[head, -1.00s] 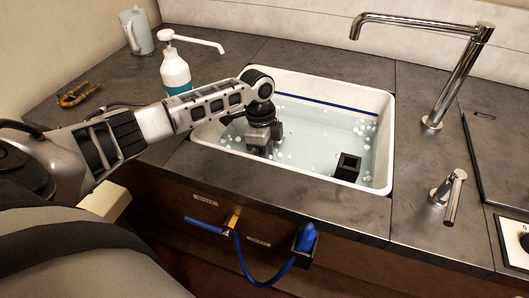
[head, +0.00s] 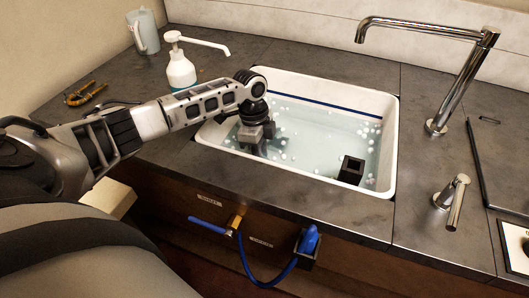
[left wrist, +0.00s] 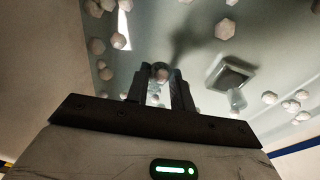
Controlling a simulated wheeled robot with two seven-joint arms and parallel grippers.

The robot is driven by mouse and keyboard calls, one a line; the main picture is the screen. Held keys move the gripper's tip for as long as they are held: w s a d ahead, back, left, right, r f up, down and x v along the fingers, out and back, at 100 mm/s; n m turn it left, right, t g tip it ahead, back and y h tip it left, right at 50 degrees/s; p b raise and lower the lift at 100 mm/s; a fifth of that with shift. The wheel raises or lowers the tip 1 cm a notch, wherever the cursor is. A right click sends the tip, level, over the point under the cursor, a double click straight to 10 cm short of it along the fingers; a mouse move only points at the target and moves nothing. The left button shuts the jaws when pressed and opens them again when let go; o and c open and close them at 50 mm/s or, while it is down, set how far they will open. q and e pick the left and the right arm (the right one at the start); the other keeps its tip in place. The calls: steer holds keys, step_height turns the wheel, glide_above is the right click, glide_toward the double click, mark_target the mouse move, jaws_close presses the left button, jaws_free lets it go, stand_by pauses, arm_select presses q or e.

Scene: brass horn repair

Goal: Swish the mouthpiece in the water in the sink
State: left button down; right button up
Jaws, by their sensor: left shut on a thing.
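The white sink (head: 391,148) holds clear water (head: 325,135) with several white bubbles on it. My left gripper (head: 256,148) points down into the left part of the sink, its lower end at the water. In the left wrist view its two fingers (left wrist: 160,88) are shut on a small, pale, round-ended thing, apparently the mouthpiece (left wrist: 161,73). Most of the mouthpiece is hidden by the fingers, and it cannot be made out in the head view. My right gripper is not in view.
A black open block (head: 351,170) sits in the sink's right front; it also shows in the left wrist view (left wrist: 230,75). A tap (head: 458,85) and lever (head: 454,200) stand right. A soap bottle (head: 181,70), jug (head: 144,32) and orange tool (head: 85,93) are left. A blue hose (head: 247,262) hangs in front.

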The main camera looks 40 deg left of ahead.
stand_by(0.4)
arm_select(q)
steer(key=shift+w+d+p, duration=0.2)
steer(key=shift+d, duration=0.5)
steer(key=shift+w+d+p, duration=0.15)
steer(key=shift+d+p, duration=0.05)
steer(key=shift+d, duration=0.5)
steer(key=shift+a, duration=0.15)
steer(key=shift+s+a, duration=0.2)
steer(key=shift+a, duration=0.5)
steer(key=shift+s+a, duration=0.15)
steer(key=shift+a, duration=0.5)
steer(key=shift+r+p, duration=0.1)
steer(key=shift+p, duration=0.2)
